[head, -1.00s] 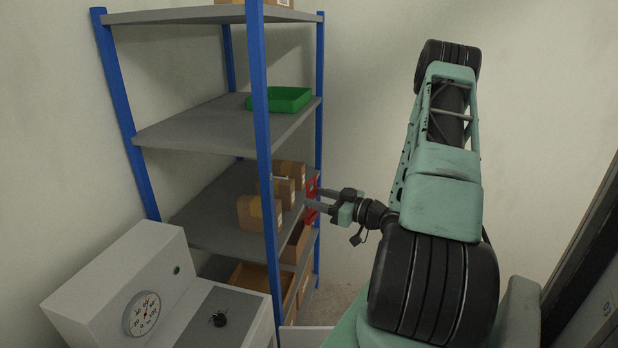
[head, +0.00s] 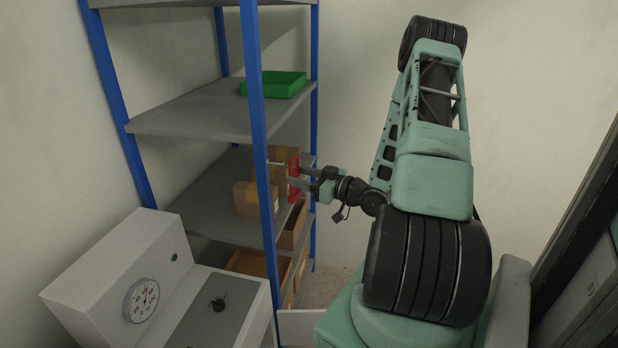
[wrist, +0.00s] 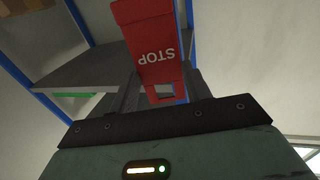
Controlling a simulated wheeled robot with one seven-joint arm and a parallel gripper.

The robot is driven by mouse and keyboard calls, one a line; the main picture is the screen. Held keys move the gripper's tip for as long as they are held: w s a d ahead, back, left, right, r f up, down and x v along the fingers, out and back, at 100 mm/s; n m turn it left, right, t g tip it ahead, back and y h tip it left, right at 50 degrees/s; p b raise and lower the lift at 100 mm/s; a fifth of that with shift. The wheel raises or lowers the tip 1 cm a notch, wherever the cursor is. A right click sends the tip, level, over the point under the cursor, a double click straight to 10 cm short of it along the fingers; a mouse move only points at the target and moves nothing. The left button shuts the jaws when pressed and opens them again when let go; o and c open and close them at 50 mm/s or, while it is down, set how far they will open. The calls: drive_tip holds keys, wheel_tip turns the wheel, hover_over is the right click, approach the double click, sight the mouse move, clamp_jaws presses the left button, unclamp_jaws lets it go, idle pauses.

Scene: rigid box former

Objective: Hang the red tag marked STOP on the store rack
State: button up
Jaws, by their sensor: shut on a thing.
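My gripper (head: 294,177) is shut on the red STOP tag (head: 294,163), at the right end of the store rack's middle shelf (head: 200,205). In the wrist view the tag (wrist: 157,50) fills the space ahead of my gripper (wrist: 158,92), its white STOP lettering upside down. The store rack has blue posts (head: 257,130) and grey shelves. In the head view the fingers partly hide the tag. I cannot tell whether the tag touches the rack, and no hook is clearly visible.
Cardboard boxes (head: 248,198) stand on the middle shelf close to my gripper. A green tray (head: 275,85) sits on the shelf above. Brown bins (head: 250,263) are below. A grey machine with a dial (head: 143,298) stands at front left. The wall right of the rack is clear.

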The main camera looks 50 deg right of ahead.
drive_tip(key=shift+w+a+f+b, duration=0.2)
drive_tip(key=shift+w+a, duration=0.1)
drive_tip(key=shift+w, duration=0.45)
drive_tip(key=shift+w+a+f+b, duration=0.2)
drive_tip(key=shift+w+a, duration=0.15)
drive_tip(key=shift+w, duration=0.45)
drive_tip(key=shift+w+a+f+b, duration=0.2)
drive_tip(key=shift+w+a, duration=0.1)
drive_tip(key=shift+w, duration=0.45)
drive_tip(key=o, duration=1)
drive_tip(key=s+d+b, duration=0.2)
drive_tip(key=s+b, duration=0.4)
drive_tip(key=s, duration=1.1)
drive_tip(key=shift+b, duration=0.35)
drive_tip(key=shift+s+d, duration=0.1)
